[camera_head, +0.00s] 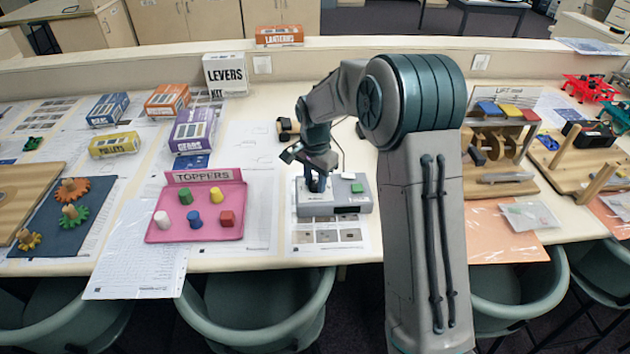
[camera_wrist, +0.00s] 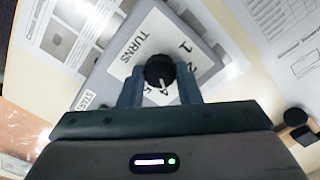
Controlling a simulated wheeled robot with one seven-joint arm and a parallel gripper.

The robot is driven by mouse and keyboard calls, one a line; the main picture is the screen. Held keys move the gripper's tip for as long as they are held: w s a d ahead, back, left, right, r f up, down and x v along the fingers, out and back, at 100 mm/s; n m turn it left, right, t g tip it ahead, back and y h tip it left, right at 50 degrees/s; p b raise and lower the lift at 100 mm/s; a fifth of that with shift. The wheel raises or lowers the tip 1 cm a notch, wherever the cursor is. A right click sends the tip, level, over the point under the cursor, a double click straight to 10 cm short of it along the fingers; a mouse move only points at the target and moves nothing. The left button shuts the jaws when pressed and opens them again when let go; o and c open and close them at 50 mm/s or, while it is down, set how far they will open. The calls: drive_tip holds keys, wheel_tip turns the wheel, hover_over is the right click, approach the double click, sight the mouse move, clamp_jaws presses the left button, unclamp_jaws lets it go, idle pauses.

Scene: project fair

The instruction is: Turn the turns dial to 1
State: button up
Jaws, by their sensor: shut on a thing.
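The turns dial (camera_wrist: 159,69) is a round black knob with a white pointer line, on a grey box (camera_head: 335,208). In the wrist view the label (camera_wrist: 126,58) reads TURNS, with a 1 and a 2 to the right of the knob and further digits below it. The pointer is aimed down in the picture, towards the 4, away from the 1. My gripper (camera_wrist: 160,78) has one finger on each side of the knob and is shut on it. In the head view my gripper (camera_head: 317,186) comes down on the box's left part and hides the dial.
A green button (camera_head: 357,188) sits on the box's right part. A pink TOPPERS tray (camera_head: 158,232) with several coloured pegs stands to the left. A wooden LIFT stand (camera_head: 515,185) is to the right. Printed sheets lie around the box.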

drive_tip(key=n+b, duration=0.1)
drive_tip(key=n, duration=0.6)
drive_tip(key=shift+b, duration=0.3)
drive_tip(key=n, duration=1)
drive_tip(key=shift+r+n, duration=0.1)
drive_tip(key=shift+n, duration=0.3)
drive_tip(key=n, duration=0.4)
drive_tip(key=shift+n, duration=0.4)
drive_tip(key=o, duration=1)
drive_tip(key=shift+c, duration=0.2)
